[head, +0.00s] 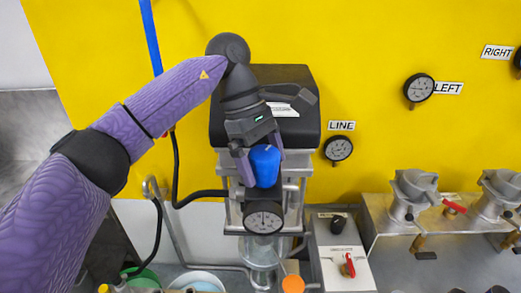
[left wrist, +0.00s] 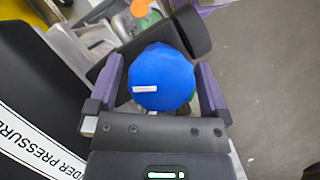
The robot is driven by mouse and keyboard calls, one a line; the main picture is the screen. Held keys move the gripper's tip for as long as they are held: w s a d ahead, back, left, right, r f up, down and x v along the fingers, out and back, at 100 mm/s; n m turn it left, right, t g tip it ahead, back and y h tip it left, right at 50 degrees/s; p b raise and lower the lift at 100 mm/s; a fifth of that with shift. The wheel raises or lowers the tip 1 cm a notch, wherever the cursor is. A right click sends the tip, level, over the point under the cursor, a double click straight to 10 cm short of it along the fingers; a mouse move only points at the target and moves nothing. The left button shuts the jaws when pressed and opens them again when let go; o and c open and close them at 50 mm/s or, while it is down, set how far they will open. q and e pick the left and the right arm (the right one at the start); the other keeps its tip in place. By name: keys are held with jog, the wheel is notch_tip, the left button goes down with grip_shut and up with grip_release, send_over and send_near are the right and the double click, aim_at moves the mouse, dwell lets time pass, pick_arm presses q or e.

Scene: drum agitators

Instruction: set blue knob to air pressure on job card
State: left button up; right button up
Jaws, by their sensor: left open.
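The blue knob (head: 265,165) sits on the front of the black-topped unit, just above a round gauge (head: 264,218). In the left wrist view the knob (left wrist: 162,78) shows from above with a small white mark. My left gripper (head: 264,170) is open, with one finger on each side of the knob; in the left wrist view its fingers (left wrist: 160,88) flank it. I cannot tell whether they touch it. The gauge needle is too small to read surely. No job card is clearly identifiable. My right gripper is not in view.
Behind is a yellow panel (head: 370,40) with a LINE gauge (head: 338,149) and a LEFT gauge (head: 418,88). A white switch box (head: 345,268) with a red switch stands at the lower right. Metal valves (head: 414,195) with red levers sit on a shelf further right.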

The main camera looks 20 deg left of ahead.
pick_arm(q)
jog(key=p+v, duration=0.1)
jog(key=v, duration=0.8)
jog(key=shift+a+p, duration=0.15)
jog(key=shift+p, duration=0.15)
